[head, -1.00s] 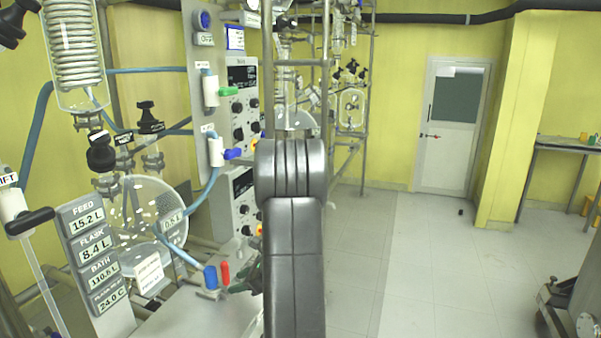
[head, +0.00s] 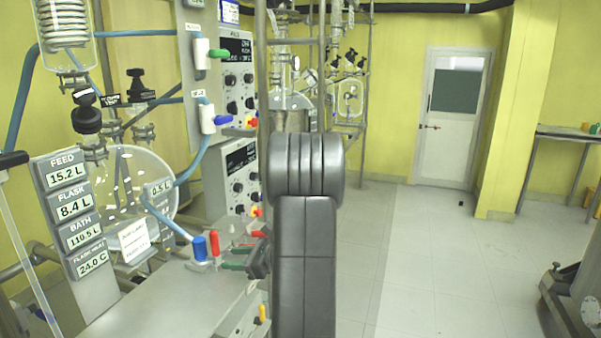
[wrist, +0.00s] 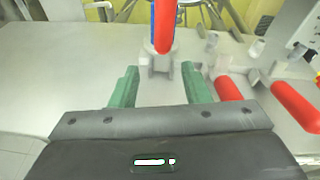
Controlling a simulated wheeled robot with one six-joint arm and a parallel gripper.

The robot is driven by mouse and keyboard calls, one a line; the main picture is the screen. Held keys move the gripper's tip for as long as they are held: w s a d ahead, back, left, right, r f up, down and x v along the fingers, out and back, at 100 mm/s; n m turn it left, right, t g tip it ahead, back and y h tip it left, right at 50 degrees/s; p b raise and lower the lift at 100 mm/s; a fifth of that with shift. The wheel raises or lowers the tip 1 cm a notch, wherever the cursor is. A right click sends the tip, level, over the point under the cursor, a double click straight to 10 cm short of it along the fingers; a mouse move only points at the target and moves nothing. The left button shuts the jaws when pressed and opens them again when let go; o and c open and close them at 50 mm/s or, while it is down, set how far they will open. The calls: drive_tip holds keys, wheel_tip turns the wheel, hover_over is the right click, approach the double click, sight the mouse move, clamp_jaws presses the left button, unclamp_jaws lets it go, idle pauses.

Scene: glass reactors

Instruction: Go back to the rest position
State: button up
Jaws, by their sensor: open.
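In the wrist view my gripper (wrist: 157,88) is open, with its two green fingers apart. A red valve handle (wrist: 165,25) stands just ahead of the gap between them, with blue beside it. Nothing is seen held. In the head view my gripper (head: 238,258) is partly hidden behind my dark arm, beside the red handle (head: 215,243) and a blue handle (head: 199,248) above the metal bench.
Another red handle (wrist: 296,106) lies right of the fingers in the wrist view. The glass flask (head: 125,200), display panel (head: 75,215) and control boxes (head: 233,80) stand at the left. Free floor (head: 430,270) lies right, toward the door (head: 452,120).

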drive_tip(key=shift+d+f+t+y+b, duration=0.15)
drive_tip(key=shift+f+t+y+b, duration=0.25)
drive_tip(key=shift+b, duration=0.7)
drive_tip(key=shift+s+f, duration=0.1)
drive_tip(key=shift+f, duration=0.05)
drive_tip(key=shift+d+y+b, duration=0.1)
drive_tip(key=shift+y+b, duration=0.2)
drive_tip(key=shift+b, duration=0.25)
